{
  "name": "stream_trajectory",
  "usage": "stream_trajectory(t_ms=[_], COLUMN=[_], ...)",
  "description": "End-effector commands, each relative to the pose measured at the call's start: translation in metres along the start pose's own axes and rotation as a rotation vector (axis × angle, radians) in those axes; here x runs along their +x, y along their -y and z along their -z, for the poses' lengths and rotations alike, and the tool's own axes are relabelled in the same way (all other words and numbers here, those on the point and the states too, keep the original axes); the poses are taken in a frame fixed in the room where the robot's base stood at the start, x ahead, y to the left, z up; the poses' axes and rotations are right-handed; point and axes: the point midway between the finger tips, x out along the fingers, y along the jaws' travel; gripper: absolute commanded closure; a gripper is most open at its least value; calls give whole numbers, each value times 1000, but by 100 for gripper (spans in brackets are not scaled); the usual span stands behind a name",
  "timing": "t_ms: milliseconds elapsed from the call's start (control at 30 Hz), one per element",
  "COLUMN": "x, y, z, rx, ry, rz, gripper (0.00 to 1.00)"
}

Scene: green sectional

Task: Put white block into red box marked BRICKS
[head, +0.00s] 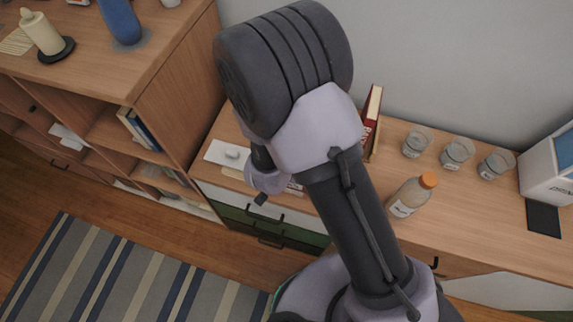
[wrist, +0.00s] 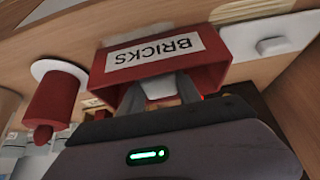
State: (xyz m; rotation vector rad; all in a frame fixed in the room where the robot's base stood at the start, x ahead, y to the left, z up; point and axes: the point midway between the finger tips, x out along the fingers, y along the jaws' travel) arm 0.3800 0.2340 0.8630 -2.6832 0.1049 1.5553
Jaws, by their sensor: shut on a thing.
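The red box (wrist: 115,82) has a white label reading BRICKS, upside down in the wrist view. My gripper (wrist: 160,96) is shut on the white block (wrist: 158,87), which shows between its two grey fingers. In that view the block and fingertips overlap the box's open side, between its red walls. I cannot tell how deep the block is. In the head view my gripper (head: 262,199) is small, at the counter's front edge.
A white tray with a knob (wrist: 278,44) lies beside the box. A red cylinder (wrist: 50,98) stands on a white disc on the other side. Right of my arm are a red book-like thing (head: 373,115), an orange-capped bottle (head: 410,195) and glass jars (head: 457,153).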

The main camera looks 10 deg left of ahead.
Motion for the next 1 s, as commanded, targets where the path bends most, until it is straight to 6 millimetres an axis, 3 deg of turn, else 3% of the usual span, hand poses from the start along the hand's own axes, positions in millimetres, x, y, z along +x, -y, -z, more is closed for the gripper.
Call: stream_trajectory(t_ms=[467, 500, 600, 900, 1000], x=[2, 2, 2, 1, -9], y=[0, 0, 0, 0, 1], z=[-1, -1, -1, -1, 0], rx=[1, 1, 1, 1, 0], ry=[-1, -1, -1, 0, -1], rz=[0, 0, 0, 0, 1], gripper=[100, 54, 34, 34, 34])
